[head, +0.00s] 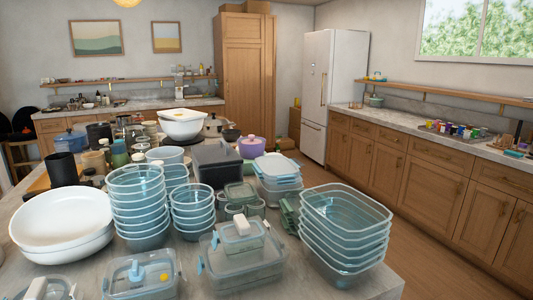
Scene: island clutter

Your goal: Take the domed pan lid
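I cannot pick out a domed pan lid with certainty on the crowded island (385,284). A purple pot (251,148) with a lid and knob stands toward the island's far right. A small dark round piece (231,134) is just behind it, too small to tell what it is. Things at the far end are partly hidden behind a white bowl stack (182,124) and a dark grey bin (214,163). Neither of my grippers is in view.
Large white bowls (62,222), stacked clear bowls (138,205), lidded boxes (240,262) and nested square containers (345,232) crowd the near island. Open floor (425,235) lies between the island and the right-hand cabinets (425,180). A white fridge (333,90) stands behind.

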